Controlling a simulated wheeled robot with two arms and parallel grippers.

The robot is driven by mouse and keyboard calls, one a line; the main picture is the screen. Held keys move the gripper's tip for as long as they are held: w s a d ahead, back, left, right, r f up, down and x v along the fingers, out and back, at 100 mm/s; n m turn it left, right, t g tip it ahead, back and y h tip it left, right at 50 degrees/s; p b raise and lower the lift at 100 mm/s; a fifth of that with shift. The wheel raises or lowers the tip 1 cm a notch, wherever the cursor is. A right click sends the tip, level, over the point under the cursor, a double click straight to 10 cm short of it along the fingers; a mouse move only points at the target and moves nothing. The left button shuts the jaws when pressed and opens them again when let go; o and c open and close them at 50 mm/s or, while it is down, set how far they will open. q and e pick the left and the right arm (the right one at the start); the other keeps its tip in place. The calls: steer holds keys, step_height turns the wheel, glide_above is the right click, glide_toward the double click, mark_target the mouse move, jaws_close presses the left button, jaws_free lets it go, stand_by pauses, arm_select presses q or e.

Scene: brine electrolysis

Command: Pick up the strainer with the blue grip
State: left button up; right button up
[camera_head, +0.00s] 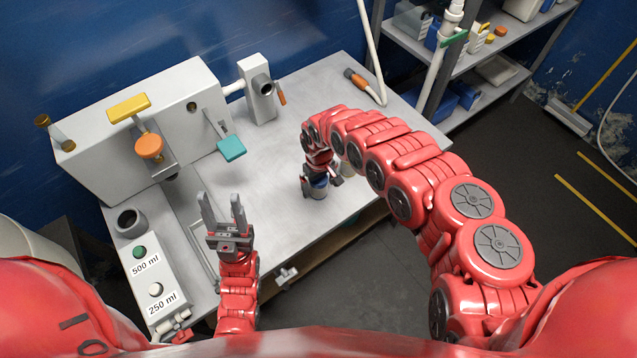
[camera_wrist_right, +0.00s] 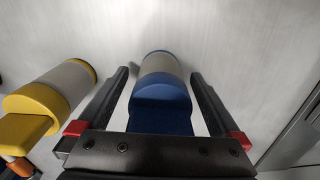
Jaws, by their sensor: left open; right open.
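The strainer with the blue grip (camera_wrist_right: 160,95) shows in the right wrist view as a grey band between blue ends. My right gripper (camera_wrist_right: 160,73) is open, with one finger on each side of it and a visible gap on both sides. In the head view the blue strainer (camera_head: 318,191) is near the table's front edge, partly hidden by my right gripper (camera_head: 320,183). My left gripper (camera_head: 223,205) is open and empty, fingers up, left of it over the table.
A similar yellow strainer (camera_wrist_right: 52,94) lies left of the right gripper in the wrist view. A grey apparatus (camera_head: 160,125) with coloured handles stands at the table's back left. A button panel (camera_head: 152,275) is at the left front. The table middle (camera_head: 270,165) is clear.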

steer(key=shift+c, duration=0.3)
jaws_close()
steer(key=shift+r, duration=0.2)
